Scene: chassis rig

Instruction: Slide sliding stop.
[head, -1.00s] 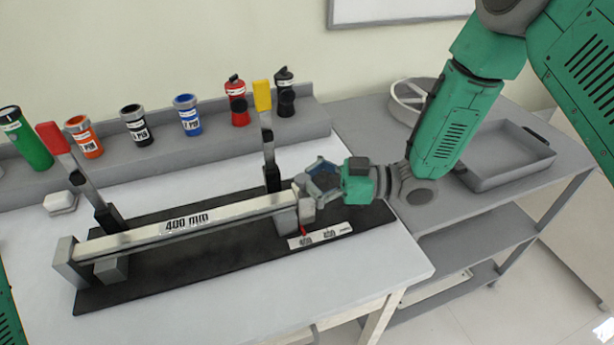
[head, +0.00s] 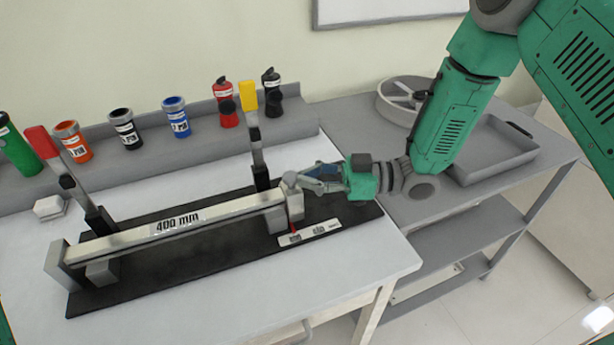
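The sliding stop (head: 295,204) is a grey block at the right end of the long pale bar marked 400 mm (head: 180,223). A small red pointer (head: 293,227) shows under it, at the left part of a white scale strip (head: 312,232). My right gripper (head: 290,180) comes in from the right, with its fingertips at the top of the sliding stop. I cannot tell whether the fingers are closed on it or only touch it. My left gripper is out of view.
The bar lies on a black base plate (head: 215,252) on the white table. A red-handled lever (head: 68,180) and a yellow-handled lever (head: 252,130) stand behind it. Several coloured holders line the back ledge. A grey cart with a tray (head: 495,150) stands at right.

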